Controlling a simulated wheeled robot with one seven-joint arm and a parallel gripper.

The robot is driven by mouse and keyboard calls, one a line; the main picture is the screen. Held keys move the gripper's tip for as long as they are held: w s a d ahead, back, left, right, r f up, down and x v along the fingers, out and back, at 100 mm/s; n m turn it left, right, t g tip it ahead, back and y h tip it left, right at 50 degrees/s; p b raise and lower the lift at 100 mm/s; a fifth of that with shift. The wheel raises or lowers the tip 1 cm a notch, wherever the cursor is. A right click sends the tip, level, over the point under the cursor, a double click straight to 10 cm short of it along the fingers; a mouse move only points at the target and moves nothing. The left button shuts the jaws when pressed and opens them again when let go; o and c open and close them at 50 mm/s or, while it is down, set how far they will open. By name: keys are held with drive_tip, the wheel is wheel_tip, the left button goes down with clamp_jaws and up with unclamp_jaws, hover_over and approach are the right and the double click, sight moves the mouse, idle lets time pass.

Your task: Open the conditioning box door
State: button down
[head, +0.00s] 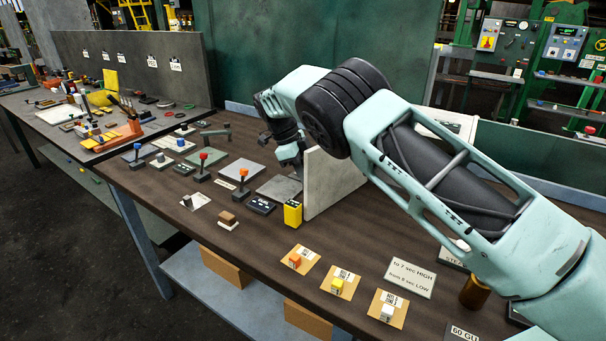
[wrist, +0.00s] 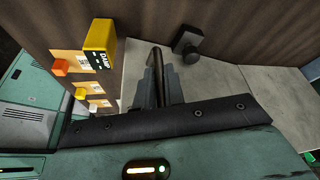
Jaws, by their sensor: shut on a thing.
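A pale grey upright panel (head: 335,182) of the conditioning box stands on the bench; I cannot tell how far its door is open. The pale surface (wrist: 215,85) also shows in the wrist view. My gripper (head: 296,172) is at the panel's left edge in the head view, with its fingertips partly hidden. In the wrist view my gripper (wrist: 157,82) is shut on a dark bar-like handle (wrist: 155,60) in front of the pale surface. A dark knob-like part (wrist: 187,42) is beside the handle.
A yellow block (head: 292,213) stands close to the panel's left edge. Orange (head: 295,261), yellow (head: 337,286) and white (head: 387,312) cubes sit on cards in front. Several small levers and plates crowd the bench (head: 150,205) at the left. A green wall (head: 310,50) is behind.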

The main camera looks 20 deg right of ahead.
drive_tip(key=shift+w+d, duration=0.15)
drive_tip(key=shift+w, duration=0.05)
drive_tip(key=c, duration=1.5)
unclamp_jaws()
